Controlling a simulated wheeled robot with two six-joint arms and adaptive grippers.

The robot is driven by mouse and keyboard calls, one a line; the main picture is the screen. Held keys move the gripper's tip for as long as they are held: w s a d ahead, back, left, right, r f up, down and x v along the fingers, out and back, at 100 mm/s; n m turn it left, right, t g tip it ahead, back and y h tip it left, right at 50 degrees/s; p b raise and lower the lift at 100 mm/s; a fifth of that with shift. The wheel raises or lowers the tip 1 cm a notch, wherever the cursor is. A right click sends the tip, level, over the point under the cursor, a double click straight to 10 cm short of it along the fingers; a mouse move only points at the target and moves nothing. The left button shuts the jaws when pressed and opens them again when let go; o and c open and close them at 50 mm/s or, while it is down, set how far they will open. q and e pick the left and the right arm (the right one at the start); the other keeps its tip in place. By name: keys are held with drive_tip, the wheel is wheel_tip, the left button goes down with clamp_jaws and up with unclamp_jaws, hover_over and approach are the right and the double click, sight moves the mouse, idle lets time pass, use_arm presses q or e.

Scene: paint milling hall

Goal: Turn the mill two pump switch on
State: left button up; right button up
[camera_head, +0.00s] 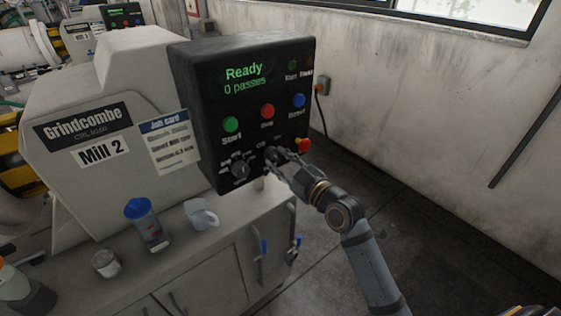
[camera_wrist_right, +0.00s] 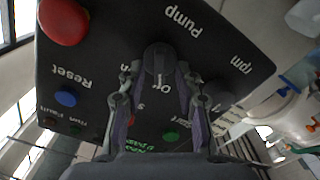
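The black control box (camera_head: 190,85) of Mill 2 reads "Ready, 0 passes". Its pump switch (camera_wrist_right: 158,60) is a dark round knob, below the "Pump" lettering in the upside-down right wrist view; "Off" lettering shows by it. My right gripper (camera_wrist_right: 158,75) is at the box face with one finger on each side of the knob. The fingers look parted, with small gaps beside the knob; I see no clear contact. In the head view the right gripper (camera_head: 277,160) partly hides the switch.
The rpm knob (camera_head: 240,169) is left of the pump switch; the red emergency button (camera_head: 303,145) is right. Green start (camera_head: 231,124), red stop (camera_head: 267,111) and blue reset (camera_head: 299,101) buttons sit above. A blue-lidded jar (camera_head: 148,220) and a mug (camera_head: 201,213) stand on the cabinet.

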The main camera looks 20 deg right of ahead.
clamp_jaws()
drive_tip(key=shift+m, duration=0.3)
drive_tip(key=m+p, duration=0.2)
drive_tip(key=m, duration=0.3)
drive_tip(key=shift+d+r+m, duration=0.1)
drive_tip(key=shift+m, duration=0.2)
drive_tip(key=shift+d+m+p, duration=0.1)
drive_tip(key=shift+m+p, duration=1.15)
drive_tip(key=shift+m, duration=1.55)
unclamp_jaws()
